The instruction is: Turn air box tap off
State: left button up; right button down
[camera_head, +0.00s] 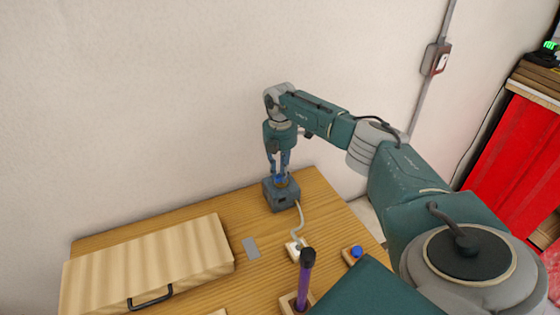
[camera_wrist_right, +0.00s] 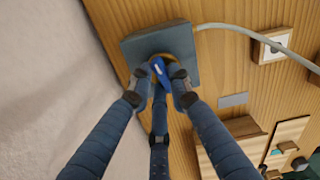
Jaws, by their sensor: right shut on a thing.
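The air box (camera_head: 281,196) is a small dark grey-blue box at the back of the wooden table, near the wall. It also shows at the top of the right wrist view (camera_wrist_right: 135,48). Its blue tap (camera_wrist_right: 159,70) sits on a yellowish round base on the box's upper side. My right gripper (camera_head: 279,177) points down at the box from above. In the right wrist view its fingers (camera_wrist_right: 160,82) are closed around the blue tap, which they partly hide. My left gripper does not show.
A pale cable (camera_head: 299,222) runs from the box to a white socket (camera_head: 294,248). A light wooden case (camera_head: 150,262) with a black handle lies at left. A purple rod (camera_head: 304,277) stands upright in front. A blue button (camera_head: 356,252) is at right. A grey plate (camera_head: 251,247) lies flat.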

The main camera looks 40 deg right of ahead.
jog(key=shift+d+r+m+p, duration=0.15)
jog(key=shift+m+p, duration=0.35)
jog(key=shift+m, duration=0.8)
jog(key=shift+w, duration=0.1)
jog(key=c, duration=1.6)
grip_release()
notch_tip(320, 180, up, 12)
jog(key=shift+f, duration=0.1)
